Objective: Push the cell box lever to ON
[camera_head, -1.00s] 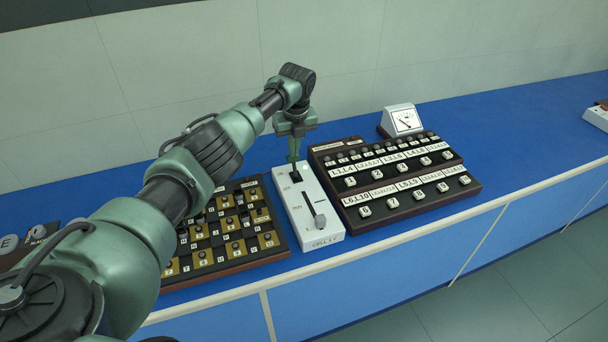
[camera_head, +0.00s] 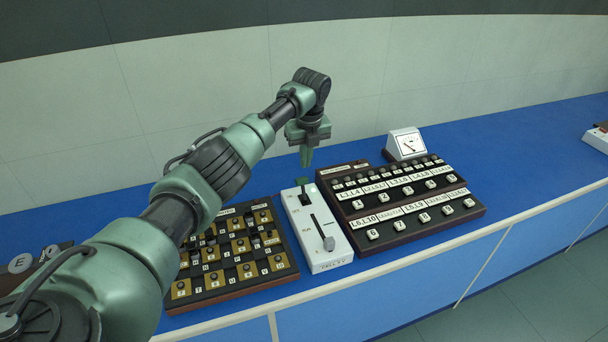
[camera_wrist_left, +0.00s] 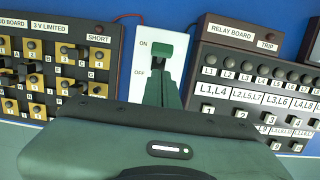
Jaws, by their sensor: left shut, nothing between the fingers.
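The cell box (camera_head: 317,240) is a long white box on the blue bench, and it also shows in the left wrist view (camera_wrist_left: 147,25). Its lever (camera_head: 303,183) has a green tip and stands at the far end. In the left wrist view the lever's tip (camera_wrist_left: 163,50) lies beside the ON mark, above OFF; its stem is partly hidden by the fingers. My left gripper (camera_head: 306,163) is shut and empty, just above the lever, with a small gap in the head view. Its fingers also show in the left wrist view (camera_wrist_left: 162,85). My right gripper is out of view.
A switch board (camera_head: 236,250) with brass plates is close on the left of the box. The relay board (camera_head: 400,200) is close on the right, with a white meter (camera_head: 406,144) behind it. A grey slider knob (camera_head: 328,243) is on the box's near half.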

